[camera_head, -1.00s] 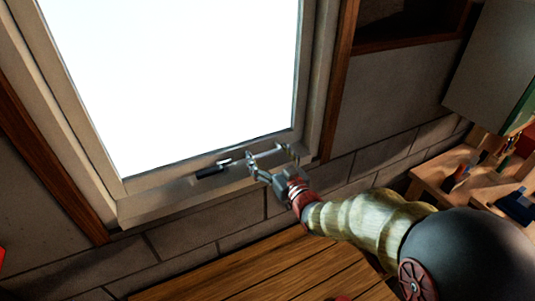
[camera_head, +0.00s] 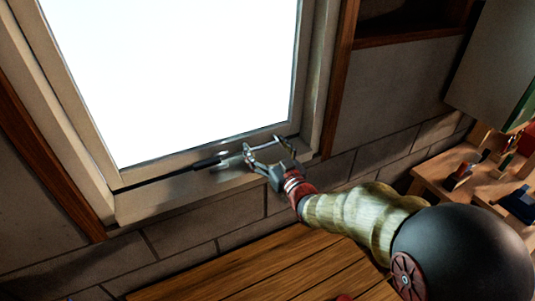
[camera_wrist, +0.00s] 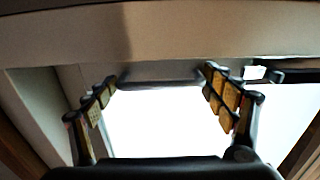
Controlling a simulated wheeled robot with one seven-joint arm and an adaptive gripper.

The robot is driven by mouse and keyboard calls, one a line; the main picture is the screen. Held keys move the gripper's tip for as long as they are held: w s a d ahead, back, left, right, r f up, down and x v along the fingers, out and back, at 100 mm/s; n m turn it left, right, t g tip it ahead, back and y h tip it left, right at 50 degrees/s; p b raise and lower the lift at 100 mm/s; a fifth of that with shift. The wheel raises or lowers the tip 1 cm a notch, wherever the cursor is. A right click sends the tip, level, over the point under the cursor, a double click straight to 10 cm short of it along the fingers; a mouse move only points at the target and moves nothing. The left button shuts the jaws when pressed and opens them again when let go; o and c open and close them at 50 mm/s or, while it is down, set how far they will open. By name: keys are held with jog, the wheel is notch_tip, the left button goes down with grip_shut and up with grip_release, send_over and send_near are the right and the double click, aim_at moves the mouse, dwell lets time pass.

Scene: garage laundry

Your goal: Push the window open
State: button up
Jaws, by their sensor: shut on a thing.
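The window (camera_head: 205,80) is a bright pane in a pale frame in the head view. Its lower rail (camera_head: 165,171) stands slightly away from the sill, with a thin dark gap along the bottom. A dark window handle (camera_head: 207,163) lies on the lower rail, just left of my gripper (camera_head: 265,148). My gripper is at the rail's right part, fingers spread wide. In the wrist view, my gripper (camera_wrist: 161,76) has a grey strip of the lower rail (camera_wrist: 160,70) across its fingertips, and the handle (camera_wrist: 292,76) is outside the right finger. Exact contact is hard to see.
A wooden slatted top (camera_head: 265,265) is below the window. A workbench with tools (camera_head: 465,175) is at the right, under a grey cabinet (camera_head: 495,65). Brown wooden posts (camera_head: 340,75) flank the window, with a block wall below.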

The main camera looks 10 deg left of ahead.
aim_at(259, 140)
jog(key=w+a+b, duration=0.2)
jog(key=shift+w+f+t+y+b, duration=0.2)
jog(key=shift+w+t+y+b, duration=0.1)
jog(key=shift+t+b, duration=0.1)
jog(key=shift+w+a+r, duration=0.2)
jog(key=shift+w+a, duration=0.1)
jog(key=shift+w, duration=0.1)
jog(key=o, duration=1.6)
jog(key=shift+c, duration=0.2)
jog(key=shift+o, duration=0.4)
jog(key=shift+s, duration=0.1)
jog(key=v, duration=1.2)
jog(key=shift+f, duration=0.15)
